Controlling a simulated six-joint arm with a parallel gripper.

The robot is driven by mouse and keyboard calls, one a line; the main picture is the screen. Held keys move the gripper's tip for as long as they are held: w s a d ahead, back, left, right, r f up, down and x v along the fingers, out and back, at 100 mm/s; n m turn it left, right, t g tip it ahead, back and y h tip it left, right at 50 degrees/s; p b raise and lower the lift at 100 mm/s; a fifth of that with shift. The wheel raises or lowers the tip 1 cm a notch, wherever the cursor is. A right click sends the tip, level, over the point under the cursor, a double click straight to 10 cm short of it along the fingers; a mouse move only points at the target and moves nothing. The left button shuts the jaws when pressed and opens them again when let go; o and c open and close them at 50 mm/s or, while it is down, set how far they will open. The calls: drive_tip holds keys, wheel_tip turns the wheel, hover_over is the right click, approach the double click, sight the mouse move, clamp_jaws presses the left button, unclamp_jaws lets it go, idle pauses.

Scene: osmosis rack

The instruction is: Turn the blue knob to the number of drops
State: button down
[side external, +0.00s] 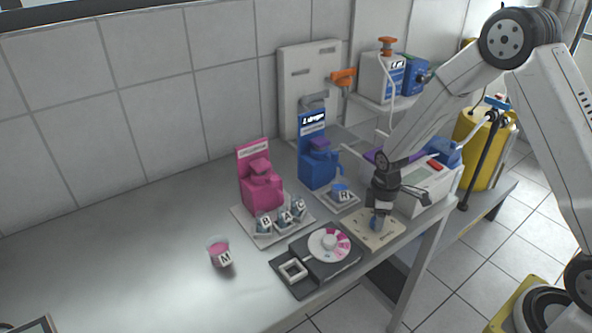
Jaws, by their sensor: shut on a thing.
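The blue knob (376,223) sits on a cream base plate (353,227) near the table's front right edge. My gripper (379,213) points down over the plate and is shut on the knob, covering most of it. The knob's pointer and the marks around it are too small or hidden to read. A blue dispenser (318,170) stands behind, with a blue sign (312,119) showing a number and the word "drops". The number is too blurred to read surely.
A pink dispenser (262,190) stands on a tray with several small lettered cups. A cup marked M (219,250) with pink contents stands front left. A dark device with a pink and white dial (329,244) lies left of the plate.

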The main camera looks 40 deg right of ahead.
drive_tip(key=m, duration=1.3)
drive_tip(key=shift+a, duration=0.1)
idle(0.4)
drive_tip(key=shift+c, duration=1.1)
unclamp_jaws()
drive_tip(key=shift+r, duration=0.15)
drive_tip(key=shift+r, duration=3.75)
drive_tip(key=shift+s+r, duration=0.1)
